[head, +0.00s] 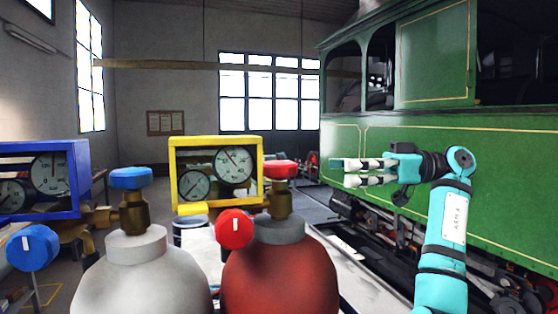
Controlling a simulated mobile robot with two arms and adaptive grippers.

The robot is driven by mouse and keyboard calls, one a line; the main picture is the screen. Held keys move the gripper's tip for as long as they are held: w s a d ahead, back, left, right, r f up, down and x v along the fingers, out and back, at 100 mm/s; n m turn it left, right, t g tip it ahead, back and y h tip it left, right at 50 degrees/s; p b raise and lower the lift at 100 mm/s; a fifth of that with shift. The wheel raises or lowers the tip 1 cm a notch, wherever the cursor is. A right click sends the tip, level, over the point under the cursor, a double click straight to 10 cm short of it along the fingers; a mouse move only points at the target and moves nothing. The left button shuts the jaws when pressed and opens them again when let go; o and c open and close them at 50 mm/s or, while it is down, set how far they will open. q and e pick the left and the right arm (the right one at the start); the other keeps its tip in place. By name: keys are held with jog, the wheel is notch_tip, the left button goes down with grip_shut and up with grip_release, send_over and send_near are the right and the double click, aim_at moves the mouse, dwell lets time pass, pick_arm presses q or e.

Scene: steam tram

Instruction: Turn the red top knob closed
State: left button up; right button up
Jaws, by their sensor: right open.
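The red top knob (280,169) sits on the brass valve above the dark red gas cylinder (280,274). A second red knob (235,229) faces me, lower and to the left, below the yellow gauge frame (216,141). My right gripper (340,171) is to the right of the red top knob in the picture, apart from it. Its fingers point left and are open, with nothing between them. My left gripper is not in view.
A light grey cylinder (140,280) with a blue top knob (131,178) stands to the left, beside a blue gauge frame (82,178) and a blue front knob (33,248). The green steam tram (510,180) fills the right side behind my arm.

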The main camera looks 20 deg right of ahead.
aim_at(284, 162)
jog(key=p+x, duration=0.4)
jog(key=x, duration=0.7)
jog(key=shift+a+r, duration=0.2)
jog(key=shift+w+a+f, duration=0.1)
jog(key=shift+w+a, duration=0.05)
jog(key=shift+a, duration=0.3)
jog(key=shift+d, duration=0.1)
jog(key=shift+c, duration=1.1)
jog(key=c, duration=0.9)
jog(key=shift+c, duration=0.3)
jog(key=shift+m+t, duration=0.3)
jog(key=shift+t, duration=0.1)
